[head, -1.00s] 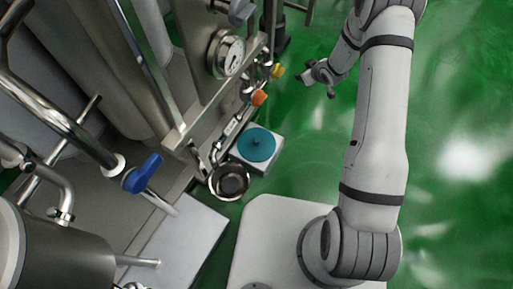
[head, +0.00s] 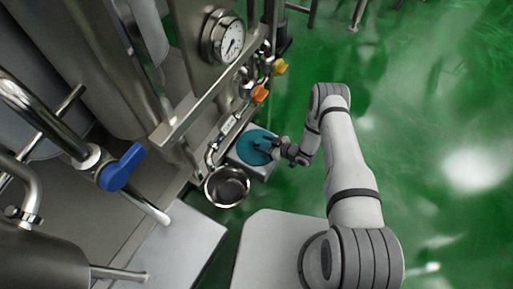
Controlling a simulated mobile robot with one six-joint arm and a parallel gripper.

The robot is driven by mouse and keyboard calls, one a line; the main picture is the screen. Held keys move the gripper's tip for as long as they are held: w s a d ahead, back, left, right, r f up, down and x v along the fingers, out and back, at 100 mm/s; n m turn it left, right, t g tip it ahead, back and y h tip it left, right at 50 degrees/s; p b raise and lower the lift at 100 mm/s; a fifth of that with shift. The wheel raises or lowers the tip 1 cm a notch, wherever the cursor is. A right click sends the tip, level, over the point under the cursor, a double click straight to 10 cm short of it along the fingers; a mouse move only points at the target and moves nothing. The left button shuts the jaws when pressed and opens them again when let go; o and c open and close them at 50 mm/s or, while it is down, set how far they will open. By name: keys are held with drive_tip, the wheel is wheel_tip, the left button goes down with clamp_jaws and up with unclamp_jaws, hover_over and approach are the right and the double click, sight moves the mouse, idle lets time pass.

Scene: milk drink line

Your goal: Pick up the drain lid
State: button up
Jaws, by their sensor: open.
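The teal round disc, which looks like the drain lid (head: 246,149), lies on a pale square stand beside the machine in the head view. It has a small raised knob near its middle. My gripper (head: 270,147) is open at the right part of the lid, close above or beside the knob. Whether a finger touches the knob cannot be told, as the gripper hides that part of the lid.
A steel bowl-like drain (head: 227,187) sits just below the stand. Orange (head: 259,94) and yellow (head: 281,67) valve handles and a pressure gauge (head: 222,38) are close above. Green floor (head: 420,130) is open on the right.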

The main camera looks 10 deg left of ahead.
sight(259, 142)
drive_tip(key=x, duration=0.1)
drive_tip(key=b+x, duration=0.1)
drive_tip(key=x, duration=0.1)
drive_tip(key=b+x, duration=0.1)
drive_tip(key=x, duration=0.1)
drive_tip(key=shift+a+r, duration=0.3)
drive_tip(key=shift+a, duration=0.05)
drive_tip(key=shift+c, duration=0.2)
clamp_jaws()
